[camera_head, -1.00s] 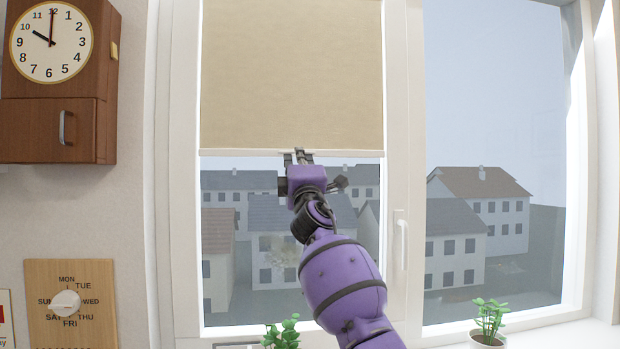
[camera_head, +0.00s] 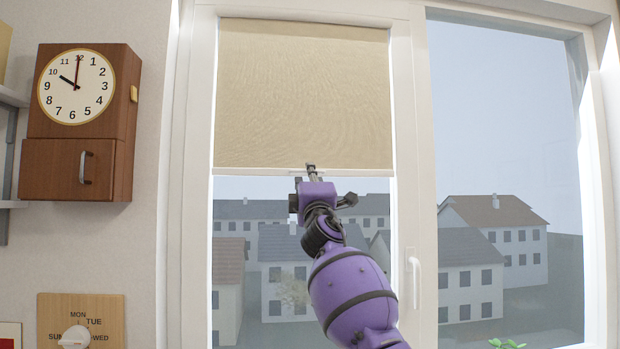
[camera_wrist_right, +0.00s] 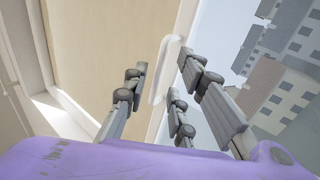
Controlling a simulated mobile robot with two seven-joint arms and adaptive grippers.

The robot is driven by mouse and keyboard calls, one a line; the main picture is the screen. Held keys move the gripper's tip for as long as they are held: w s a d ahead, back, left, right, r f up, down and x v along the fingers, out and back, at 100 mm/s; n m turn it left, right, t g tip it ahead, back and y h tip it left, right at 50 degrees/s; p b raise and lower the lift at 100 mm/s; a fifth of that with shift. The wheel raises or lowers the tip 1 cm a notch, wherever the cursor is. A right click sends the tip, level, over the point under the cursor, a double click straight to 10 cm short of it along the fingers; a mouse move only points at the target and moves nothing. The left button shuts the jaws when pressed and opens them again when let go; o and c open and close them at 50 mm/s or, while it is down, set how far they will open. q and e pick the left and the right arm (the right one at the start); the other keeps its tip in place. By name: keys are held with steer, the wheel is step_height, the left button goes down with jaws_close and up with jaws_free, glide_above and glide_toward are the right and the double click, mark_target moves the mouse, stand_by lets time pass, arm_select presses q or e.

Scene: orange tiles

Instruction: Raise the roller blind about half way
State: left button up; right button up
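The tan roller blind (camera_head: 303,95) hangs over the left window pane in the head view. Its pale bottom bar (camera_head: 250,171) is a little above the pane's middle, and the pane below is bare. My right gripper (camera_head: 311,172) reaches up to the bar near its middle. The exact contact is partly hidden. My left gripper is not in view.
A window handle (camera_head: 414,280) sits on the frame right of my arm. A brown clock cabinet (camera_head: 72,150) hangs on the left wall, above a wooden weekday dial (camera_head: 108,310). A plant (camera_head: 506,344) shows at the bottom right. The right pane is uncovered.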

steer(key=v, duration=1.2)
stand_by(0.6)
